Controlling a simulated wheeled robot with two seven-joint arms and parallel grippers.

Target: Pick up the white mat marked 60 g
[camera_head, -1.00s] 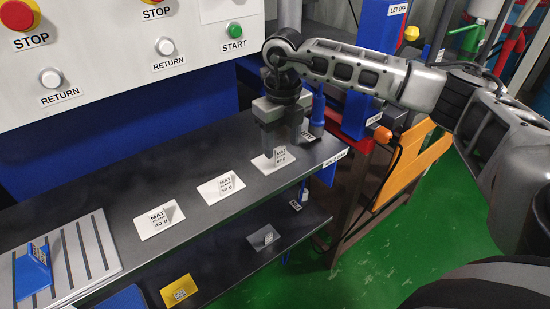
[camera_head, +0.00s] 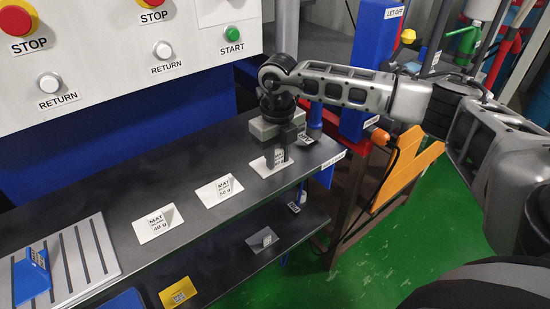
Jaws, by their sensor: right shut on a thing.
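The white mat at the right end of the row (camera_head: 262,169) lies on the dark shelf, with its upright label tab between the fingers of my right gripper (camera_head: 278,156). The gripper points down and is shut on that tab. The label's number is mostly hidden by the fingers; its place follows the mats reading 40 g and 50 g. The mat appears still flat on the shelf; I see no clear gap under it. My left gripper is not in view.
The 50 g mat (camera_head: 210,195) and the 40 g mat (camera_head: 147,230) lie to the left. A slotted grey plate (camera_head: 95,250) holds a blue piece (camera_head: 32,278). A blue post (camera_head: 372,60) stands to the right. A lower shelf carries a yellow piece (camera_head: 178,291).

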